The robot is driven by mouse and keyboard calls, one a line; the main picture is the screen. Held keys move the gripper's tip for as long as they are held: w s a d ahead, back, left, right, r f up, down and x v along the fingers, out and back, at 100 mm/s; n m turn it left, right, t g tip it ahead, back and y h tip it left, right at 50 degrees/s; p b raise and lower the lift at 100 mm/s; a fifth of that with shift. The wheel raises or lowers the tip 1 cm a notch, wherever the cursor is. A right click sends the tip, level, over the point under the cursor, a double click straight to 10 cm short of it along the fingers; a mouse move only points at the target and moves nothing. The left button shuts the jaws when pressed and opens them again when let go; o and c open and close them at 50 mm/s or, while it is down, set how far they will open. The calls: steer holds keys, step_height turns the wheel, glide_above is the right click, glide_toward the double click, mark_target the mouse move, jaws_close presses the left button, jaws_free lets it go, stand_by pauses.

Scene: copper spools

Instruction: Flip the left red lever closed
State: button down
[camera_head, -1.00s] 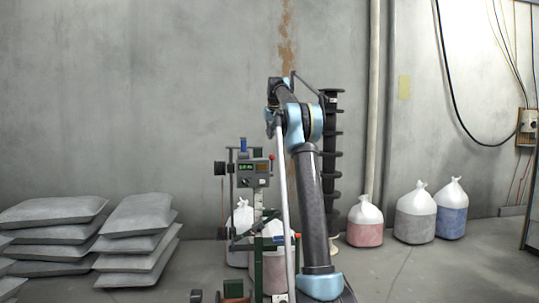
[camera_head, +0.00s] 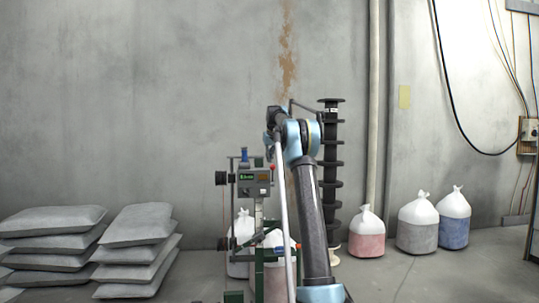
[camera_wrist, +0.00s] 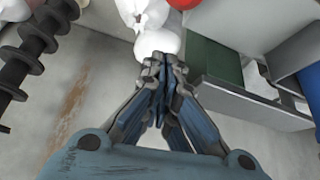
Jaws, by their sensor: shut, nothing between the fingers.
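A small red knob (camera_head: 272,168) shows at the upper right of the grey machine (camera_head: 250,191) with the green display. I cannot tell whether it is the left lever or how it is set. In the wrist view a red rounded part (camera_wrist: 184,3) is cut off by the top edge. The machine appears there as a grey housing (camera_wrist: 290,50) with a dark green panel (camera_wrist: 212,62). My gripper (camera_wrist: 163,62) is shut and empty, its tips left of the green panel. In the head view my arm hides part of the machine, and my fingertips cannot be made out.
A tall black rack of spools (camera_head: 331,165) stands just right of my arm. White-topped bags (camera_head: 418,222) stand along the wall at right. Stacked grey sacks (camera_head: 140,250) lie at left. White bags (camera_wrist: 155,35) lie below my fingertips in the wrist view.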

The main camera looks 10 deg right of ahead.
steer(key=shift+s+d+f, duration=0.15)
steer(key=shift+s+f, duration=0.3)
steer(key=shift+s, duration=0.35)
steer(key=shift+s+d+f, duration=0.15)
steer(key=shift+s+f, duration=0.3)
steer(key=shift+s, duration=0.35)
